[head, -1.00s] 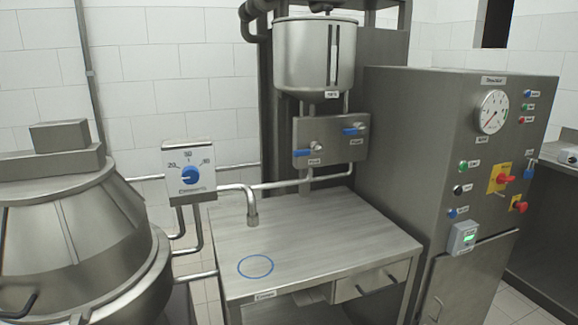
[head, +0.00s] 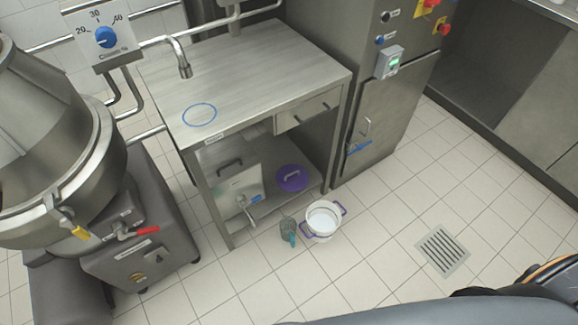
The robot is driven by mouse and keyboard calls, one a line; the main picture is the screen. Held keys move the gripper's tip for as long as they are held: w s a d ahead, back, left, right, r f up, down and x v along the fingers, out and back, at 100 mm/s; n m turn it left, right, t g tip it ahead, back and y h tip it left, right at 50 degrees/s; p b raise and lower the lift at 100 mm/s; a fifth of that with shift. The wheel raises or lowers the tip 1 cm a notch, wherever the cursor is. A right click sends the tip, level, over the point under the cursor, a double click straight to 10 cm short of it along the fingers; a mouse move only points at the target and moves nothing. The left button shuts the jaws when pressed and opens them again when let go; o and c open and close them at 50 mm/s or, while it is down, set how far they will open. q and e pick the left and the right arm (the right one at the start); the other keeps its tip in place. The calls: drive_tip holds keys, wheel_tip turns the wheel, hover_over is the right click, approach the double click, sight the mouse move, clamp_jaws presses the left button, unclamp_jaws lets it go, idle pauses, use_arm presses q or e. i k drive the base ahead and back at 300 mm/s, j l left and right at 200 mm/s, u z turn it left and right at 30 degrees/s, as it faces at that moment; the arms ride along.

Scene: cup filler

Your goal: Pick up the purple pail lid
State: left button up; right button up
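The purple pail lid (head: 292,178) is round with a light handle across its top. It lies on the lower shelf of the metal table, toward the shelf's right end and under the drawer. A white pail (head: 323,220) with purple handles stands on the floor just in front of the shelf, apart from the lid, with its top open. Neither of my grippers is in the head view.
The metal table (head: 240,75) has a blue ring marked on its top. A metal container with a tap (head: 238,188) sits on the shelf left of the lid. A small grey-teal object (head: 289,231) is on the floor beside the pail. A big machine (head: 60,130) stands left. Floor at right is clear around a drain (head: 442,250).

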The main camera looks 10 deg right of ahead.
sight(291, 178)
drive_tip(key=i+l, duration=0.15)
drive_tip(key=l, duration=0.35)
drive_tip(key=i+l+u, duration=0.15)
drive_tip(key=l, duration=0.85)
drive_tip(key=i+l+u, duration=0.15)
drive_tip(key=l, duration=0.35)
